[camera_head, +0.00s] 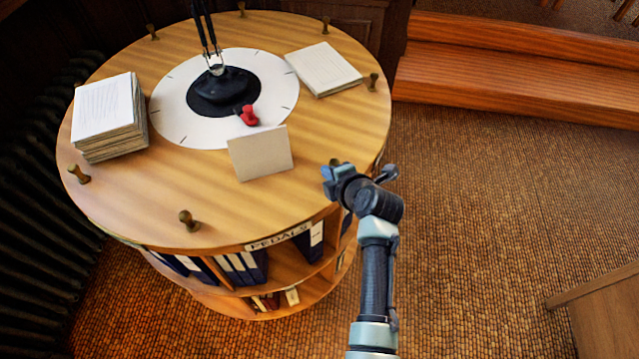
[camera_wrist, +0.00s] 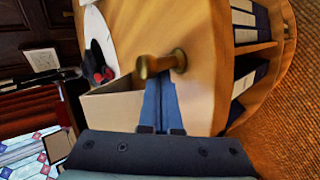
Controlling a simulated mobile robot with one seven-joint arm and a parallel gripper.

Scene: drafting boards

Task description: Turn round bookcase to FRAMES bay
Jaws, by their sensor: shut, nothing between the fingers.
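The round bookcase (camera_head: 215,215) has a wooden top with several brass knobs around its rim and shelves of binders below. The label on its near side (camera_head: 280,238) reads PEDALS; I see no FRAMES label. My gripper (camera_head: 328,173) is over the near right part of the rim, shut and empty. In the wrist view its blue fingers (camera_wrist: 163,98) point at a brass knob (camera_wrist: 160,64), with the tips close against it; I cannot tell whether they touch. In the head view that knob is mostly hidden behind my gripper.
On top are a white dial (camera_head: 180,110) with a black lamp base (camera_head: 222,92), a red pin-like piece (camera_head: 249,115), a blank card (camera_head: 260,153) and two paper stacks. A radiator (camera_head: 35,200) stands left, wooden steps (camera_head: 510,70) behind.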

